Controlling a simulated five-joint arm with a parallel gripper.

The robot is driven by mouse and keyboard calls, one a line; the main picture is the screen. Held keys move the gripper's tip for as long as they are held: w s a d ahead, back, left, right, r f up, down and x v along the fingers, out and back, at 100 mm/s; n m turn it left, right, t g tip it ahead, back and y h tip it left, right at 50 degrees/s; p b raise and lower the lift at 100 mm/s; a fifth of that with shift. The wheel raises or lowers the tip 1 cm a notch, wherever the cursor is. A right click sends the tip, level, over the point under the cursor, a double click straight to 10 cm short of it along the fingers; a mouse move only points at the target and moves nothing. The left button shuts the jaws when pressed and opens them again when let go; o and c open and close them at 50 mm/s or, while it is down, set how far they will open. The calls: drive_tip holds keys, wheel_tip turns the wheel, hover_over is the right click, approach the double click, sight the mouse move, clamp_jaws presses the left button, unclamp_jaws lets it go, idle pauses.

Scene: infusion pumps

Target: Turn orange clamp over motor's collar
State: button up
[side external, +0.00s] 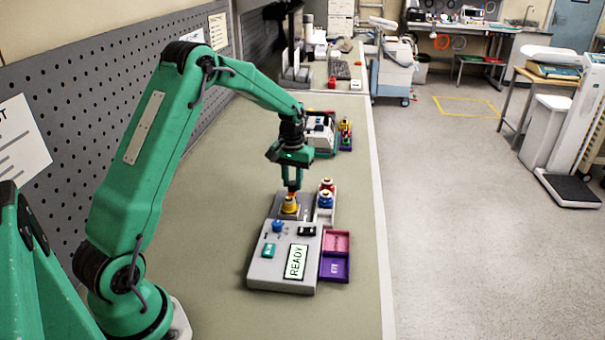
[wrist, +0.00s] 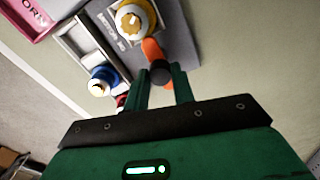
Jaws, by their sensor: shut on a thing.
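The orange clamp (wrist: 152,48) shows in the wrist view as a short lever beside the motor's round yellow collar (wrist: 131,20), which has a white knob on top. In the side view the yellow motor (side external: 289,205) stands on the grey plate behind the pump box, with a bit of orange above it. My gripper (wrist: 168,82) is shut on the clamp's dark end, the fingers pointing down at the motor; it also shows in the side view (side external: 292,187). How far the clamp lies over the collar cannot be told.
The grey pump box (side external: 270,270) with a READY display (side external: 297,261) stands in front. Red (side external: 327,185) and blue (side external: 326,200) capped pieces sit in a tray to the right. Pink (side external: 336,242) and purple (side external: 335,267) bins adjoin the box. The bench is clear left of the box.

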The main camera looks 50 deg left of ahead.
sight(292, 183)
drive_tip(key=shift+r+n, duration=0.1)
drive_tip(key=shift+n, duration=0.2)
drive_tip(key=o, duration=1)
drive_tip(key=shift+r, duration=3.9)
drive_tip(key=shift+r, duration=0.1)
